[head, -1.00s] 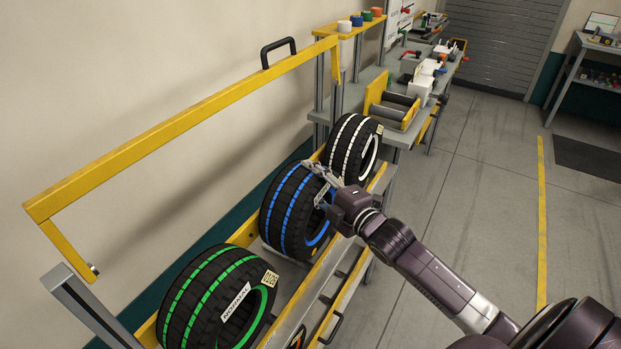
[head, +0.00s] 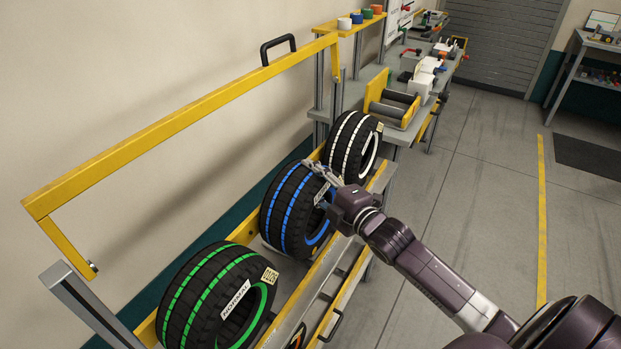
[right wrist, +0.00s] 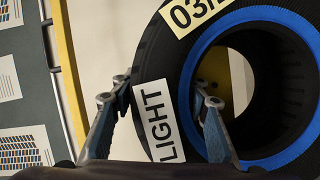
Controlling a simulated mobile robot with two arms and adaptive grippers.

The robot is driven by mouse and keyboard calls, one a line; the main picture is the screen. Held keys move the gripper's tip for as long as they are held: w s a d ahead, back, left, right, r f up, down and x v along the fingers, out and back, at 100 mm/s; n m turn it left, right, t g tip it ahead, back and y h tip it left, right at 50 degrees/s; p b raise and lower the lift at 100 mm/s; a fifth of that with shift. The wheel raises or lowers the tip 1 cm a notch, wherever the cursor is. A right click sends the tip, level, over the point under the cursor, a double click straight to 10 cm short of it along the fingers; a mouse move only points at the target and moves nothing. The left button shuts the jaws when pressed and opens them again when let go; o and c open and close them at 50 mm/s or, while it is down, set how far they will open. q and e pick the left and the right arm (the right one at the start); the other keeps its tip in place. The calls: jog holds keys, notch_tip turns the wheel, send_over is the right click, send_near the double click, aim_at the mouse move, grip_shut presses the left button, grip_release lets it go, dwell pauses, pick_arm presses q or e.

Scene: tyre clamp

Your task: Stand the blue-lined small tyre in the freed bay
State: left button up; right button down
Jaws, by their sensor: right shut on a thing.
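The blue-lined tyre (head: 288,217) stands upright in the middle of the rack (head: 332,262), between the green-lined tyre (head: 196,298) and the white-lined tyre (head: 347,146). My right gripper (head: 326,178) is shut on the upper near wall of the blue-lined tyre. In the right wrist view, one finger lies outside the tread and the other reaches inside the blue-rimmed opening (right wrist: 186,110), with the "LIGHT" label between them. Whether the tyre's underside touches the rack is hidden. My left gripper is not in view.
A yellow bar (head: 180,122) with a black handle is raised above the rack along the wall. A bench (head: 400,95) with rollers and tools stands beyond the white-lined tyre. The floor (head: 480,200) to the right is clear.

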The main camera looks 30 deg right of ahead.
dwell(0.5)
jog(key=c, duration=1.1)
grip_release()
jog(key=shift+c, duration=0.2)
jog(key=shift+o, duration=0.6)
jog(key=shift+f, duration=0.45)
jog(key=shift+r, duration=0.1)
jog(key=shift+r, duration=0.1)
jog(key=shift+o, duration=0.4)
jog(key=o, duration=0.9)
jog(key=shift+r, duration=0.1)
jog(key=shift+o, duration=0.2)
jog(key=shift+s, duration=0.15)
